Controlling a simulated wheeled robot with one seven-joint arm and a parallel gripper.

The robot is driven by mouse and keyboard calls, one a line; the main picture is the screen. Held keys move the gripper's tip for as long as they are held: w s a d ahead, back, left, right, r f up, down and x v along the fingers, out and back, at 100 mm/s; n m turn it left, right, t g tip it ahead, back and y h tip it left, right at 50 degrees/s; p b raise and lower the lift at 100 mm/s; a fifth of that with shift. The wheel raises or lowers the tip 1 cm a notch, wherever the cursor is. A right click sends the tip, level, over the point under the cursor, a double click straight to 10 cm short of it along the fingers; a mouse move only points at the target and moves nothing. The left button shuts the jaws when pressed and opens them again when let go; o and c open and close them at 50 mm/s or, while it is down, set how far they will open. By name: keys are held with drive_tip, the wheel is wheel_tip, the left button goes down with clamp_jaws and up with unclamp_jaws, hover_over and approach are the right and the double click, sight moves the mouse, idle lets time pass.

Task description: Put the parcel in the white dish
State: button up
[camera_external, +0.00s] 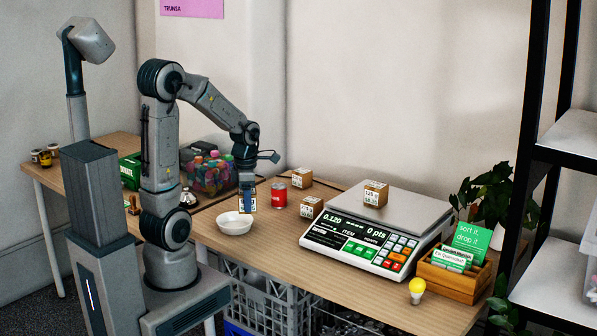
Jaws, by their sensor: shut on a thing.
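The white dish (235,224) stands on the wooden table near its front edge. My gripper (247,190) points down just behind and above the dish. Similar parcels stand on the table (301,177), nearer the scale (311,207), and on the scale's plate (375,193).
A red can (279,195) stands right of my gripper. A scale (365,240), a wooden card box (453,278) and a light bulb (417,290) are to the right. A clear bin of colourful things (210,172) is behind left. A grey crate (275,295) is below the table.

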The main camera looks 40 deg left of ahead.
drive_tip(key=w+a+f, duration=0.1)
drive_tip(key=a+f, duration=0.1)
drive_tip(key=a, duration=0.1)
drive_tip(key=w+a+f, duration=0.1)
drive_tip(key=a, duration=0.2)
drive_tip(key=w+a+f, duration=0.1)
drive_tip(key=a+f, duration=0.1)
drive_tip(key=a, duration=0.1)
drive_tip(key=shift+f, duration=0.35)
drive_tip(key=shift+f+b, duration=0.45)
drive_tip(key=shift+f, duration=1.55)
drive_tip(key=shift+f, duration=0.1)
drive_tip(key=shift+f, duration=0.15)
drive_tip(key=o, duration=0.7)
